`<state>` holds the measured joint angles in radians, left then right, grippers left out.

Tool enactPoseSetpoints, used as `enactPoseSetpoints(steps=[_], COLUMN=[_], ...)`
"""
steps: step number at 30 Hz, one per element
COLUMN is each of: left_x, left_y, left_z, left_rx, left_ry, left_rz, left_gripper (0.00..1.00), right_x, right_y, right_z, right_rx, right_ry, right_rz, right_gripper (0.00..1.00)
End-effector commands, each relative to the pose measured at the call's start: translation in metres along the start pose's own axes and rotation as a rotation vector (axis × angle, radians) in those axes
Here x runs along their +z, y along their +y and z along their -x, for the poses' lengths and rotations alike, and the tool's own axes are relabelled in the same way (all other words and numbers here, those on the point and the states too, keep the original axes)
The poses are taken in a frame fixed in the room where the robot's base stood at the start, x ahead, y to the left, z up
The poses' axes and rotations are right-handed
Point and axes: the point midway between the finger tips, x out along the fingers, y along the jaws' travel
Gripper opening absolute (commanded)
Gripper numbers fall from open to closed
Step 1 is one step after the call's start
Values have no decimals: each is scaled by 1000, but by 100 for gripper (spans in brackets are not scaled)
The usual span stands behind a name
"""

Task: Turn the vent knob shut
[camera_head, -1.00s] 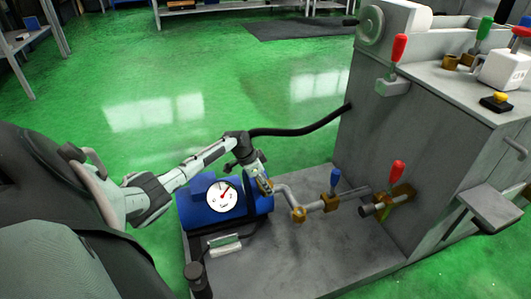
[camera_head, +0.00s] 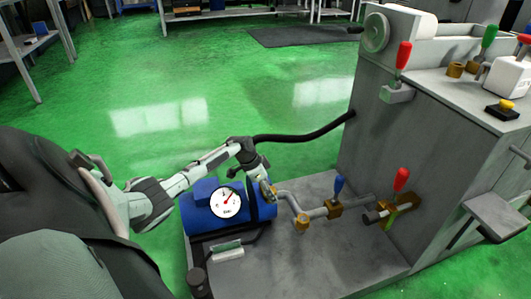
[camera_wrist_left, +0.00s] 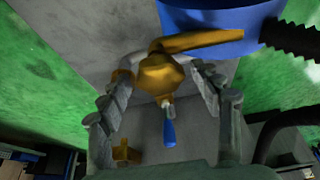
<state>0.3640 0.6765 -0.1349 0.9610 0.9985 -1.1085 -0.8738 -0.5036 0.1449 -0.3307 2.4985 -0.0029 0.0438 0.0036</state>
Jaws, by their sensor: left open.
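A brass, faceted knob-like part (camera_wrist_left: 158,76) lies between the fingers of my left gripper (camera_wrist_left: 165,82) in the left wrist view. I take it for the vent knob. A brass bar runs from it to the right across the blue tank (camera_wrist_left: 215,15). My left gripper is open around the brass part, a finger on each side; contact cannot be told. In the head view my left gripper (camera_head: 264,184) is at the right end of the blue tank (camera_head: 200,217), beside the pipe, and largely hides the brass part there. My right gripper is not in view.
A pipe with a blue-handled valve (camera_head: 338,188) and a red-handled valve (camera_head: 401,181) runs right to the grey machine (camera_head: 440,170). A white gauge (camera_head: 227,201) faces out on the tank. A black hose (camera_head: 300,136) passes behind my gripper. Green floor is clear behind.

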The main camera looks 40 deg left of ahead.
Motion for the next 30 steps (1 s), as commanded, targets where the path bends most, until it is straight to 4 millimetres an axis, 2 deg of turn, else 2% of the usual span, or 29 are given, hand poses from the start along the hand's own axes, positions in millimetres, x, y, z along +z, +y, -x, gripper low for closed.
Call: enactPoseSetpoints(steps=[5,12,16,21,30], left_x=[1,1,1,1,0], left_y=[-1,-1,-1,0,0], left_z=[28,80,101,114,117], left_rx=[-5,-3,-2,-1,0], left_ry=[-1,-2,-2,-2,-1], left_rz=[-5,-4,-3,-2,-2], left_gripper=[64,64,64,64,64], right_x=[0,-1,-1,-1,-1], right_y=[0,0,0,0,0], right_z=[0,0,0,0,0], right_rx=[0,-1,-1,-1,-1], right_ry=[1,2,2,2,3], right_rz=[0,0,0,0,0], right_gripper=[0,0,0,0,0])
